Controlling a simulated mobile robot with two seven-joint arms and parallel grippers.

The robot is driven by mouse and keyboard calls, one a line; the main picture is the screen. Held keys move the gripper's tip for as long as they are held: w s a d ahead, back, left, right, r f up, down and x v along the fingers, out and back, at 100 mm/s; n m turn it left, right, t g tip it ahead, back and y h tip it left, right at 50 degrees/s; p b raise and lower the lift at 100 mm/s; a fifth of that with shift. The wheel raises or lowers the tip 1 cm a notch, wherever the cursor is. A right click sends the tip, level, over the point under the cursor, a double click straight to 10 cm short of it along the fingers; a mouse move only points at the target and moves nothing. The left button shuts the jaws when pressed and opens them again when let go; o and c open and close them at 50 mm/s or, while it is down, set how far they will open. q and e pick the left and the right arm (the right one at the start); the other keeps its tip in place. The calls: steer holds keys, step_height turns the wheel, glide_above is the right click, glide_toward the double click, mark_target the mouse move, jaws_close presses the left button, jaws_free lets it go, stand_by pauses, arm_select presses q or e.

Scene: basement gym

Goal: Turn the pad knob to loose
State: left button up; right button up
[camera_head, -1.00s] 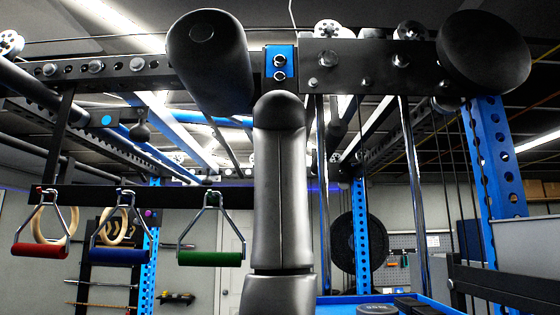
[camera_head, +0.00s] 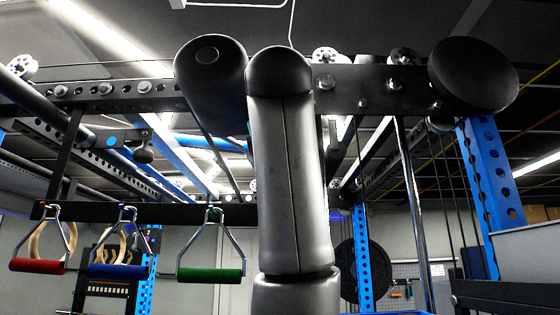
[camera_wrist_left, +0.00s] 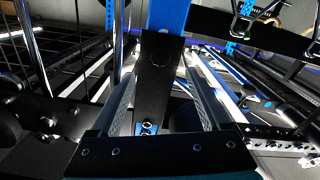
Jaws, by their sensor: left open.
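In the head view my arm stands upright at mid-picture and hides its own gripper and the middle of the black crossbar. A black roller pad (camera_head: 208,75) juts out left of the arm, and a round black pad (camera_head: 475,75) is at the bar's right end. In the left wrist view my left gripper (camera_wrist_left: 163,80) is open, its grey textured fingers on either side of a black bar. A small silver knob or bolt on a blue plate (camera_wrist_left: 148,128) shows low between the fingers. I cannot tell whether the fingers touch anything. My right gripper is not in view.
Red (camera_head: 38,266), blue (camera_head: 118,271) and green (camera_head: 211,275) handles hang at the left. A blue perforated upright (camera_head: 490,180) stands at the right, with a black weight plate (camera_head: 362,270) farther back. Cables and rails crowd the space around the crossbar.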

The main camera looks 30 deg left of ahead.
arm_select(q)
steer(key=b+v, duration=0.1)
steer(key=v, duration=0.4)
steer(key=shift+s+d, duration=0.1)
steer(key=shift+s, duration=0.05)
stand_by(0.4)
